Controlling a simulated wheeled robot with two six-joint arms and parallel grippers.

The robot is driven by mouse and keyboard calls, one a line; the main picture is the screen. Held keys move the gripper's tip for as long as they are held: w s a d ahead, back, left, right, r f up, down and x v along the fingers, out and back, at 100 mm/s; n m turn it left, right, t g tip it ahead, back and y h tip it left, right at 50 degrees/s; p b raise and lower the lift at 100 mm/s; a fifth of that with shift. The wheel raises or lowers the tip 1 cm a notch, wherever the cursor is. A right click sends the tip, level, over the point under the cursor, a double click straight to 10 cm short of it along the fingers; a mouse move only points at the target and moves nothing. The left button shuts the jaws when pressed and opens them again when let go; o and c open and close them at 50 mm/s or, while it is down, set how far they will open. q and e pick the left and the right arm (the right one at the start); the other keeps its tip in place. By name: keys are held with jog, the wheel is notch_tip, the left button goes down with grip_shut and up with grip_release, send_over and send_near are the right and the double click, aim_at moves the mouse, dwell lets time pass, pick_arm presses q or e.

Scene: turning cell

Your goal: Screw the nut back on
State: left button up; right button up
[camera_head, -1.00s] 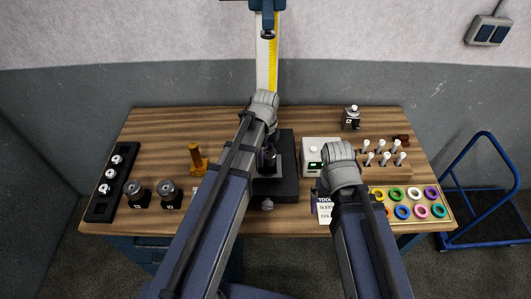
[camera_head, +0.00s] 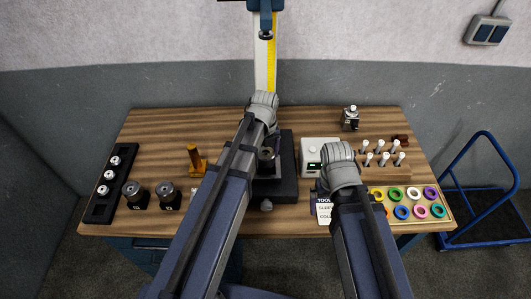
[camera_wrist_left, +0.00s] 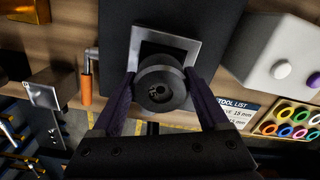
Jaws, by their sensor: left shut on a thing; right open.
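The nut (camera_wrist_left: 160,88) is a round dark grey ring with a hole in its middle. In the left wrist view it sits over a square pale metal plate on a black block (camera_wrist_left: 115,45). My left gripper (camera_wrist_left: 160,80) is shut on the nut, one purple finger against each side. I cannot tell how far the nut is threaded. In the head view the block (camera_head: 288,185) stands mid-table, partly behind my left arm, and the round dark top (camera_head: 266,154) shows beside my wrist. My right gripper (camera_head: 335,190) is right of the block, its fingers mostly hidden by its wrist.
A white box (camera_head: 318,148) stands right of the block. A tool list card (camera_head: 324,212) and a tray of coloured rings (camera_head: 449,218) are at the front right. An orange post (camera_head: 194,158), two round dark holders (camera_head: 168,194) and a black rack (camera_head: 100,208) are left.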

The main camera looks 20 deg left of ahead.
pick_arm(q)
jog(key=shift+s, duration=0.5)
jog(key=o, duration=1.4)
jog(key=shift+s+a+r, duration=0.1)
jog(key=shift+s, duration=0.05)
jog(key=shift+r, duration=0.1)
jog(key=shift+r+p, duration=0.5)
jog(key=shift+p, duration=0.1)
notch_tip(320, 180, up, 7)
jog(key=p, duration=0.6)
jog(key=shift+f+p, duration=0.15)
jog(key=shift+p, duration=0.2)
